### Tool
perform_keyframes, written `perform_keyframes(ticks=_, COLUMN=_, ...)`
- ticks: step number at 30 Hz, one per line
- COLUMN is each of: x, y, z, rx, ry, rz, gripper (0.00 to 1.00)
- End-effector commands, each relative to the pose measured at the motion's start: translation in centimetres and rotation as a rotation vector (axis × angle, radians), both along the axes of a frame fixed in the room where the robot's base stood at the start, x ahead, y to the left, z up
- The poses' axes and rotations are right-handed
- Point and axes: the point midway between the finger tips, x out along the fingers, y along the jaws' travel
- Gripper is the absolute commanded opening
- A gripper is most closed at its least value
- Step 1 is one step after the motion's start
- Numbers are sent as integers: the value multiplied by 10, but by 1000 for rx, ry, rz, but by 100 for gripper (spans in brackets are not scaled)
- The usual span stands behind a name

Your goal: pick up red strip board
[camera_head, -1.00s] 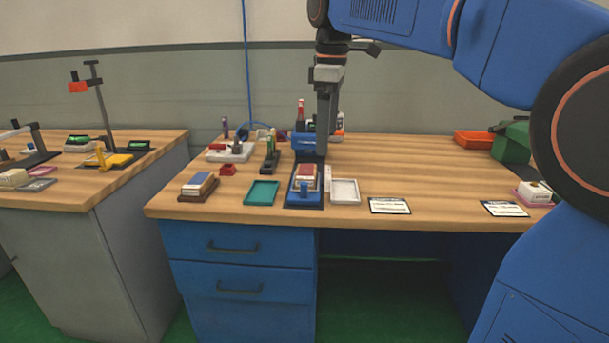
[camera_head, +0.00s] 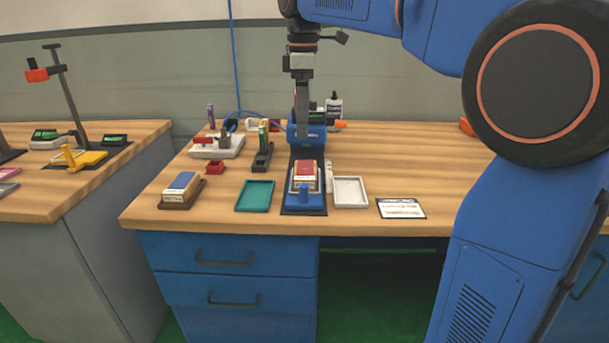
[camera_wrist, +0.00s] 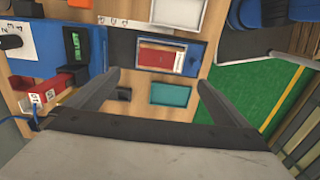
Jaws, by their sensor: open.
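The red strip board (camera_head: 306,174) lies on top of a small pale stack in a blue fixture (camera_head: 304,203) near the front of the wooden bench. In the wrist view the red strip board (camera_wrist: 156,56) shows beyond my fingertips, in the blue fixture (camera_wrist: 190,58). My gripper (camera_head: 302,136) hangs pointing down over the bench, behind the board in the head view. In the wrist view my gripper (camera_wrist: 159,79) has its two fingers wide apart with nothing between them. The fingers do not appear to touch the board.
A teal tray (camera_head: 255,195) is left of the fixture and a white tray (camera_head: 350,191) right of it. A brown block with a blue-and-white top (camera_head: 182,187) sits further left. A label card (camera_head: 401,208) lies right; several tools stand behind.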

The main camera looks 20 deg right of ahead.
Motion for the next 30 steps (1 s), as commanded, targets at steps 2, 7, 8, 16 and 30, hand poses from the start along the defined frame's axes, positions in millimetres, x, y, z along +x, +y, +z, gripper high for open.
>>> perform_keyframes(ticks=2, x=-1, y=0, z=-14, rx=0, ry=2, rz=0, gripper=100)
perform_keyframes(ticks=7, x=-1, y=0, z=-44, rx=-1, ry=1, rz=0, gripper=100)
perform_keyframes(ticks=8, x=-1, y=0, z=-49, rx=-1, ry=1, rz=0, gripper=100)
perform_keyframes(ticks=16, x=-1, y=0, z=-75, rx=0, ry=0, rz=0, gripper=100)
perform_keyframes(ticks=30, x=-3, y=-4, z=-124, rx=0, ry=1, rz=-1, gripper=100)
